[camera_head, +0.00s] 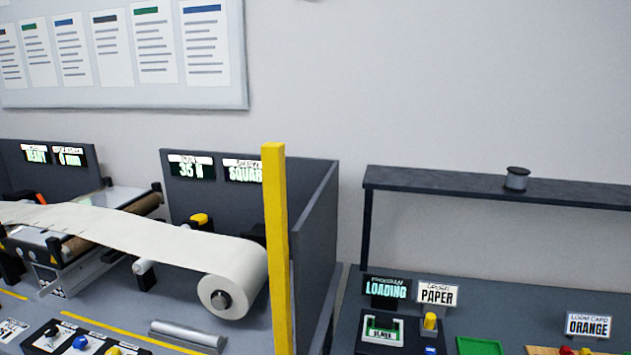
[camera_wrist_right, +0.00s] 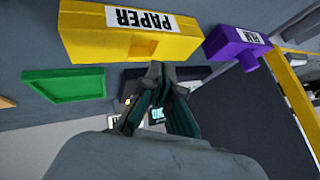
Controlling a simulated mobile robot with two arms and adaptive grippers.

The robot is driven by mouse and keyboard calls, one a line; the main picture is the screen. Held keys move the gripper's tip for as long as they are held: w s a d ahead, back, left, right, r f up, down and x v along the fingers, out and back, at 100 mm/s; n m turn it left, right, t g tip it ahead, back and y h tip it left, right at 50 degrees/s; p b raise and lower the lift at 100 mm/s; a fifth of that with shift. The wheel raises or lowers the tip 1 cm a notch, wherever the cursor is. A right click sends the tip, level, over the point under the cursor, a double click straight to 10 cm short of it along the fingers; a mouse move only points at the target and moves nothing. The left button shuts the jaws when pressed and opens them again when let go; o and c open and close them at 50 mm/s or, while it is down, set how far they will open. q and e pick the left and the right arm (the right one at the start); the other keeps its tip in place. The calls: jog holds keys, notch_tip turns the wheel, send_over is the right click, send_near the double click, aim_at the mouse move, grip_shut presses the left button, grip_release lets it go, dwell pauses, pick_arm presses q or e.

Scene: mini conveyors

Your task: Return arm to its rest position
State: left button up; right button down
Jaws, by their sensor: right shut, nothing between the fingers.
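My right gripper (camera_wrist_right: 156,100) shows only in the right wrist view, at the middle. Its dark fingers are together at the tips with nothing between them. It is close to a yellow block labelled PAPER (camera_wrist_right: 135,38), which lies just beyond the fingertips; I cannot tell whether they touch. Behind the fingers a dark device with a lit screen (camera_wrist_right: 157,114) is partly hidden. Neither gripper shows in the head view, and my left gripper is in no view.
A yellow post (camera_head: 277,240) stands beside the paper roll (camera_head: 240,268) and the dark partition. A purple FILM block (camera_wrist_right: 234,46) and a green tray (camera_wrist_right: 64,84) flank the PAPER block. A dark shelf (camera_head: 450,185) carries a small spool (camera_head: 516,179). A LOADING display (camera_head: 386,290) stands below.

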jog(key=s+a+f+n+g, duration=0.1)
jog(key=s+a+f+n, duration=0.1)
jog(key=s+a, duration=0.4)
jog(key=s+a+f+n+g, duration=0.15)
jog(key=s+a, duration=0.25)
jog(key=s, duration=0.5)
jog(key=s+a+r+n+g+h, duration=0.1)
jog(key=s+r+h, duration=0.15)
jog(key=s, duration=0.55)
jog(key=s+a+r+h, duration=0.1)
jog(key=s+r, duration=0.3)
jog(key=s, duration=0.4)
notch_tip(320, 180, down, 28)
jog(key=g+b, duration=0.2)
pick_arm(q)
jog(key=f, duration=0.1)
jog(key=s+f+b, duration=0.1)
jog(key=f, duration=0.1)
pick_arm(e)
jog(key=s+d+f, duration=0.3)
jog(key=s+f, duration=1.4)
jog(key=f, duration=0.1)
jog(key=shift+s+g, duration=0.15)
jog(key=shift+g, duration=0.2)
